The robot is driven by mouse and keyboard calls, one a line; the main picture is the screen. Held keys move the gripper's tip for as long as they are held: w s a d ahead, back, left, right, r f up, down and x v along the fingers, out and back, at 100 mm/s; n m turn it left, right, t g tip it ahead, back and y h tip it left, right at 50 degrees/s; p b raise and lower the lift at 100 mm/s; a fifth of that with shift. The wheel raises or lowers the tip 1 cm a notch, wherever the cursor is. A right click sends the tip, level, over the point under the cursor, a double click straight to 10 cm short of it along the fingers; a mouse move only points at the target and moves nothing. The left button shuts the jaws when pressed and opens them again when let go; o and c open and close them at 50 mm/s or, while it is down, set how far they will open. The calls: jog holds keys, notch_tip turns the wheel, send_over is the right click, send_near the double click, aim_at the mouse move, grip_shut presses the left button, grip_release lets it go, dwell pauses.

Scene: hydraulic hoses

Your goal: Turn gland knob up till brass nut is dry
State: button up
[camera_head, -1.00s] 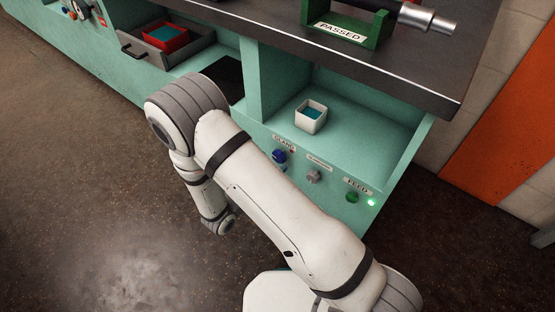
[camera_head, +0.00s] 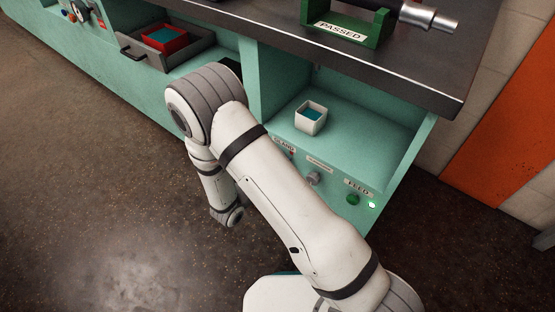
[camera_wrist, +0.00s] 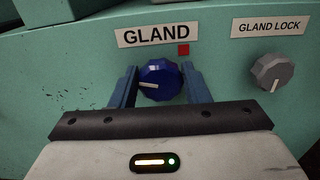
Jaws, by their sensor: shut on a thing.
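The blue gland knob (camera_wrist: 160,80) sits on the teal panel under the GLAND label (camera_wrist: 157,35) in the wrist view. Its white pointer line points left. My gripper (camera_wrist: 158,85) is shut on the knob, with one blue-grey finger on each side. In the head view my arm hides the knob and my gripper. I cannot make out a brass nut in either view.
A grey gland lock knob (camera_wrist: 271,73) is right of the gland knob. A green feed knob (camera_head: 353,199) is farther right. A white cup (camera_head: 311,118) stands on the shelf above. A green PASSED stand (camera_head: 376,30) is on the bench top.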

jog(key=shift+c, duration=1.2)
jog(key=shift+s+d+f+m+b, duration=0.1)
jog(key=shift+m+b, duration=0.55)
jog(key=shift+m, duration=0.75)
jog(key=shift+s+d+m+b, duration=0.1)
jog(key=shift+m+b, duration=0.5)
jog(key=shift+m, duration=0.8)
jog(key=o, duration=1)
jog(key=shift+w, duration=0.1)
jog(key=shift+a, duration=0.1)
jog(key=p+v, duration=0.2)
jog(key=v, duration=0.5)
jog(key=shift+s+a, duration=0.2)
jog(key=shift+s, duration=0.15)
